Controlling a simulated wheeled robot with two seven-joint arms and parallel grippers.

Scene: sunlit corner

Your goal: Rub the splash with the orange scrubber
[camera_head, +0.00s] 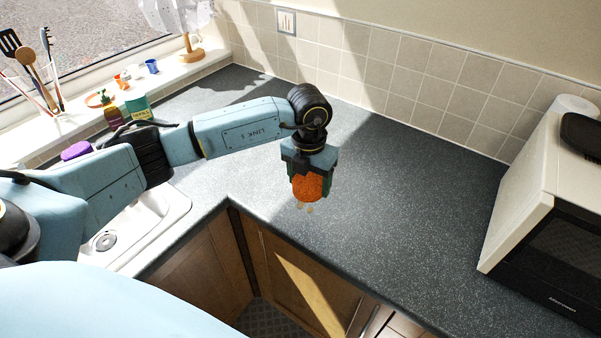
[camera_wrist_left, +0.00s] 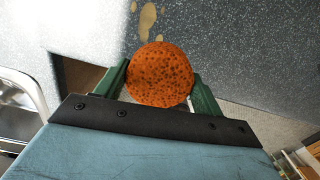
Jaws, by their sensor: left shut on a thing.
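My left gripper (camera_head: 309,188) is shut on the round orange scrubber (camera_head: 307,187), near the front edge of the dark worktop by the inner corner. In the left wrist view the scrubber (camera_wrist_left: 160,75) sits between the two green fingers. The splash (camera_head: 304,207) shows as small tan spots on the worktop just below the scrubber in the head view. In the left wrist view the splash (camera_wrist_left: 148,18) appears as tan blotches just beyond the scrubber; part of it may be hidden. I cannot tell whether the scrubber touches the worktop. My right gripper is not in view.
A microwave (camera_head: 548,250) stands on the worktop at the right. A sink (camera_head: 135,225) is at the left, partly behind my left arm. The sill (camera_head: 190,68) holds utensils, bottles and small cups. The worktop (camera_head: 420,190) between the gripper and the microwave is clear.

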